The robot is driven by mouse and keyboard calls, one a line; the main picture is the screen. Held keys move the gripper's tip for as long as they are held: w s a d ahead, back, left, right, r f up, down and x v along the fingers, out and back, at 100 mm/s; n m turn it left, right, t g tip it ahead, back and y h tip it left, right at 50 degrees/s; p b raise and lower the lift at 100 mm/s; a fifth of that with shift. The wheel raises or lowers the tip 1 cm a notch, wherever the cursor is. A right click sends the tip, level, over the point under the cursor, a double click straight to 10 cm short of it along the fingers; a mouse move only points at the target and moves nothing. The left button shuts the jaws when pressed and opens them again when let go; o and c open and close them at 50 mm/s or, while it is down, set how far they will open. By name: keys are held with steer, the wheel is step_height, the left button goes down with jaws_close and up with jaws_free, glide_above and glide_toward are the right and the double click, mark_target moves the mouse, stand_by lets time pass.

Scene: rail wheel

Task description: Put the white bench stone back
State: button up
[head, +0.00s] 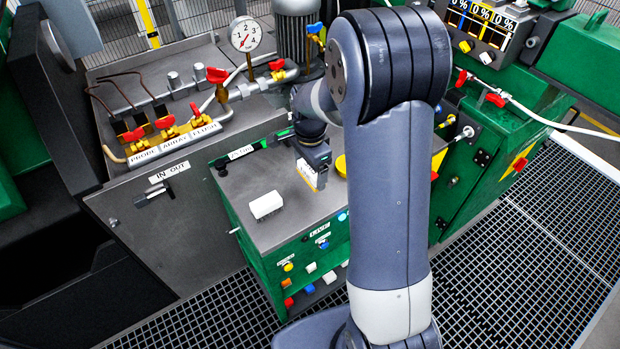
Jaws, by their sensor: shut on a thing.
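A plain white block (266,205) lies on the grey top of the green cabinet (290,225), left of my gripper and apart from it. My gripper (312,172) points down over the same top and is shut on a small white piece with yellow on it (307,180). The fingers cover part of this piece. I cannot tell whether it touches the top, nor which of the two white things is the bench stone.
Red-handled valves (166,121) and a pressure gauge (246,34) stand at the back left. Coloured buttons (309,289) line the cabinet front. The top's front left is clear.

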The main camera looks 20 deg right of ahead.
mark_target(310, 179)
steer(key=shift+f, duration=1.95)
steer(key=shift+f, duration=0.1)
steer(key=o, duration=0.8)
steer(key=shift+f, duration=0.1)
step_height(310, 179, up, 11)
steer(key=shift+f, duration=0.1)
steer(key=shift+f, duration=3.25)
steer(key=shift+f, duration=0.1)
